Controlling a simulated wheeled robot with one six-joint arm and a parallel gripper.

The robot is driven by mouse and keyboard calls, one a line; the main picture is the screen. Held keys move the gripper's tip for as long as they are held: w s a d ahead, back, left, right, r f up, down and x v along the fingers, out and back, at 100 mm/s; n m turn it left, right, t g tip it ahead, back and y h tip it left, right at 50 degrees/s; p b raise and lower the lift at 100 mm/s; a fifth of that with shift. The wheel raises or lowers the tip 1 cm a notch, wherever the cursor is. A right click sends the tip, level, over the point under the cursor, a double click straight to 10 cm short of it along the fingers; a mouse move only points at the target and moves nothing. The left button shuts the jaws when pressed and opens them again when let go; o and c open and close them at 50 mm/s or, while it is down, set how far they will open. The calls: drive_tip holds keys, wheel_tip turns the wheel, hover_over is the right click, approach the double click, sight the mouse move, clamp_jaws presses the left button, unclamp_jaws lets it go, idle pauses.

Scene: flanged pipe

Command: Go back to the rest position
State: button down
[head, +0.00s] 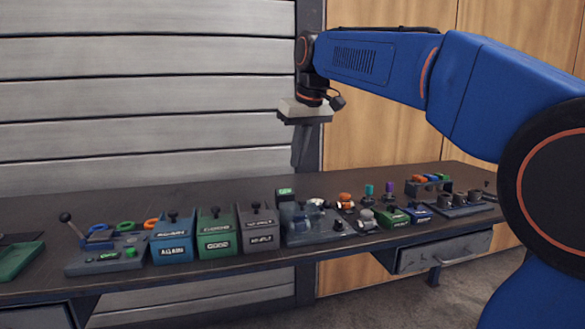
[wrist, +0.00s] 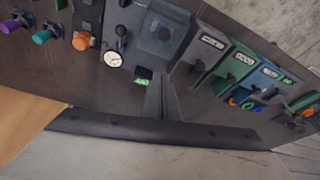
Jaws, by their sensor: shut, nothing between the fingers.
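My gripper (head: 299,160) hangs from my blue arm, pointing down above the back part of the dark workbench (head: 130,196) in the head view. Its fingers are together with nothing between them, and it is apart from everything on the bench. In the wrist view the shut fingers (wrist: 162,108) show at the middle, over the bench's back strip. A clear-covered grey fixture (head: 307,222) stands on the bench below and in front of my gripper. It also shows in the wrist view (wrist: 162,35).
Blue (head: 172,240), green (head: 216,234) and grey (head: 257,228) labelled boxes with black knobs stand left of centre. A lever fixture with coloured rings (head: 105,252) is farther left. Small orange, teal and purple parts stand right of the fixture. The air above the bench is clear.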

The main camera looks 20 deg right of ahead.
drive_tip(key=s+d+f+m, duration=0.1)
drive_tip(key=s+d+f, duration=0.2)
drive_tip(key=s+f, duration=1.2)
drive_tip(key=s+d+f+m+t+h, duration=0.1)
drive_tip(key=s+d+f, duration=0.3)
drive_tip(key=s+f, duration=1.2)
drive_tip(key=shift+s+m, duration=0.35)
drive_tip(key=shift+m, duration=0.15)
drive_tip(key=c, duration=2.5)
unclamp_jaws()
